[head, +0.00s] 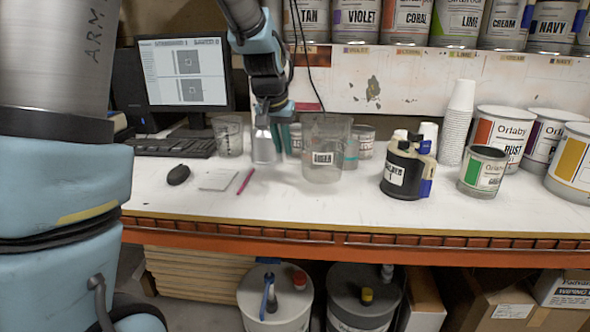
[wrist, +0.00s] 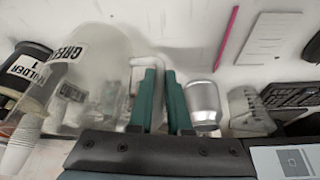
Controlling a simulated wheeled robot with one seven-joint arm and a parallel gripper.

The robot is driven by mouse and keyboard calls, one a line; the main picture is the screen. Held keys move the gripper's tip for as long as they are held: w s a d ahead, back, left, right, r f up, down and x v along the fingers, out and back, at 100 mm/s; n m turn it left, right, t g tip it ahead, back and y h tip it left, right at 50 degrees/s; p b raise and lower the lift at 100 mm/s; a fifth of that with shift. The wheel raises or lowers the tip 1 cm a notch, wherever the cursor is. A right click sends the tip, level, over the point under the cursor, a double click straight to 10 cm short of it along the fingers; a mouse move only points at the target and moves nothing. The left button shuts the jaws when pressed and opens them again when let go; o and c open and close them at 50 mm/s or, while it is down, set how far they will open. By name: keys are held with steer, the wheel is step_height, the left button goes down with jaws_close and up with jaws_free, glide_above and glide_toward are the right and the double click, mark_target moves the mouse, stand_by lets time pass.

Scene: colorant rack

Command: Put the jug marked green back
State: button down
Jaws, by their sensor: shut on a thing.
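The jug marked green (head: 334,140) is a clear, open-topped vessel with a white label on its front. It is upright at the middle of the bench; I cannot tell whether its base touches the top. It also shows in the wrist view (wrist: 100,75), where the label reads as green. My gripper (head: 282,140) is at the jug's left side, with its green fingers pointing down. In the wrist view the fingers (wrist: 160,98) are close together, shut on the jug, seemingly at its handle. The exact grip is hard to see through the clear wall.
A silver cup (head: 263,147) stands just left of my fingers, with a clear beaker (head: 229,138) farther left. Small cans (head: 365,140) stand behind the jug. A black holder (head: 405,170) and a green-labelled can (head: 482,170) are to the right. The front bench (head: 310,210) is clear.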

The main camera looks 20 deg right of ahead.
steer(key=shift+f+p, duration=0.45)
steer(key=shift+f, duration=2.4)
steer(key=shift+f, duration=0.15)
steer(key=c, duration=0.9)
jaws_free()
steer(key=shift+o, duration=0.2)
steer(key=b+v, duration=0.2)
steer(key=v, duration=1)
steer(key=s+a+f+n+y, duration=0.1)
steer(key=s+a+f+n, duration=0.1)
steer(key=a, duration=0.6)
steer(key=s+a+f+n+g, duration=0.1)
steer(key=s+a+f+n, duration=0.1)
steer(key=s+a+f, duration=0.3)
steer(key=s+a+f+n+g+y, duration=0.1)
steer(key=s+a+f+n, duration=0.1)
steer(key=a+f, duration=0.5)
steer(key=s+a, duration=0.1)
steer(key=a, duration=0.3)
steer(key=shift+s+a+y, duration=0.25)
steer(key=shift+s+y, duration=0.05)
